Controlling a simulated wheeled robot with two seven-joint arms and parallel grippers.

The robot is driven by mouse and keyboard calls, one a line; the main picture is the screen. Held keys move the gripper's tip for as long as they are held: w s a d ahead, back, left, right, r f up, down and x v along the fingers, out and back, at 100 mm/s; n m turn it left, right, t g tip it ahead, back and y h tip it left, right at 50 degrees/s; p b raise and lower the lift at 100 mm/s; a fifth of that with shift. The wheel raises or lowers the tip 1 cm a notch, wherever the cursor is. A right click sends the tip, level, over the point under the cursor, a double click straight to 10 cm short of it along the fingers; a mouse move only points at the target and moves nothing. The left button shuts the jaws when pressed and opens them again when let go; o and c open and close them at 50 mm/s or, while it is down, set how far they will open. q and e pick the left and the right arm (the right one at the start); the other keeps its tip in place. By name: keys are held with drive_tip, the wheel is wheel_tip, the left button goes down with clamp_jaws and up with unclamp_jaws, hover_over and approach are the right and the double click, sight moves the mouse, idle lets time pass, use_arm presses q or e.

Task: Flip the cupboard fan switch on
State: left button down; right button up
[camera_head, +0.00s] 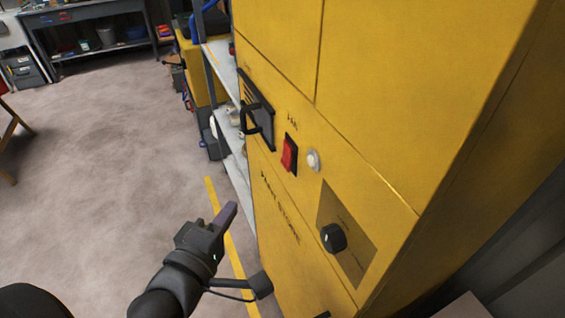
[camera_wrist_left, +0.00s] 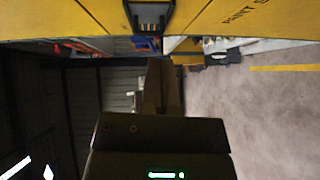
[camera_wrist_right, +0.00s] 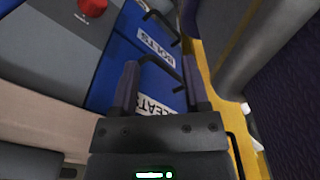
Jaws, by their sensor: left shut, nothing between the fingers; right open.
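The yellow cupboard (camera_head: 380,120) fills the right of the head view. Its red rocker fan switch (camera_head: 289,153) sits in a dark frame on the front, under a small dark label; I cannot tell its position. A pale round lamp (camera_head: 313,159) is right beside it. My left gripper (camera_head: 232,208) is shut and empty, in front of the cupboard, lower left of the switch and apart from it. In the left wrist view its closed fingers (camera_wrist_left: 155,85) point toward shelves, with the cupboard face along the top. My right gripper (camera_wrist_right: 162,78) is open, over blue drawers; it is outside the head view.
A black knob (camera_head: 333,238) sits lower right on the cupboard, and a black handle (camera_head: 256,118) left of the switch. Shelves (camera_head: 222,95) stand beyond the cupboard. Blue drawers (camera_wrist_right: 130,50) and a red round button (camera_wrist_right: 92,6) are near my right gripper. Left floor is clear.

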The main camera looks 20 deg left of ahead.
use_arm(q)
approach(284, 163)
drive_tip(key=w+a, duration=0.4)
drive_tip(key=w+d, duration=0.2)
drive_tip(key=d, duration=0.1)
drive_tip(key=shift+w+f, duration=0.25)
drive_tip(key=shift+w, duration=0.15)
use_arm(e)
drive_tip(key=shift+w+f, duration=0.25)
use_arm(q)
drive_tip(key=shift+w+d+f+b, duration=0.2)
drive_tip(key=shift+f+b, duration=0.1)
drive_tip(key=shift+b, duration=0.4)
drive_tip(key=shift+r+n+t, duration=0.2)
drive_tip(key=shift+n+t, duration=0.1)
use_arm(e)
drive_tip(key=shift+s+f, duration=0.15)
drive_tip(key=shift+f, duration=0.2)
